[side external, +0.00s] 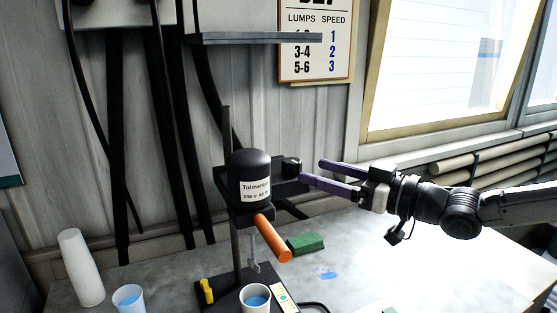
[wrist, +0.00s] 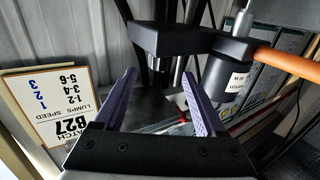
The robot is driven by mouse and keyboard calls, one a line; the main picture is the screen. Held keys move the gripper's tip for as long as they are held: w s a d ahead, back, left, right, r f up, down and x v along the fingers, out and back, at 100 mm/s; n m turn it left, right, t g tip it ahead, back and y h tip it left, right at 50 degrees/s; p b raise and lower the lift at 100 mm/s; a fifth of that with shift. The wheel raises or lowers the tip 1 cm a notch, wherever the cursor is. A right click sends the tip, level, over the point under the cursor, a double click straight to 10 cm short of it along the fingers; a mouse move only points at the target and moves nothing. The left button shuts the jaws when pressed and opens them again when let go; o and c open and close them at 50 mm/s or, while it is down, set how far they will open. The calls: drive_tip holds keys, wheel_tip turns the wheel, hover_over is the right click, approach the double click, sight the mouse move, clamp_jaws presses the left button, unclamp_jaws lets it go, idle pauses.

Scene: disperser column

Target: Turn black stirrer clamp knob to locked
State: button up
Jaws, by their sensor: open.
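The black clamp knob (side external: 291,166) sits on the black clamp arm (side external: 268,186) beside the dark stirrer motor (side external: 250,178) with its white label. My gripper (side external: 311,171) is open, its two purple fingers pointing left at the knob from the right. The fingertips are close to the knob; I cannot tell whether they touch it. In the wrist view the knob (wrist: 155,62) appears on the clamp block (wrist: 178,38), ahead of the space between the open fingers (wrist: 159,75). The knob's marking for locked or unlocked cannot be read.
An orange handle (side external: 272,238) sticks out below the motor. A blue-filled cup (side external: 256,297) stands on the stirrer base, with another cup (side external: 129,299) and a cup stack (side external: 80,267) to the left. A green block (side external: 306,243) lies behind. A shelf (side external: 262,38) hangs above.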

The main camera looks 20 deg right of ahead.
sight(278, 169)
drive_tip(key=x, duration=1)
clamp_jaws()
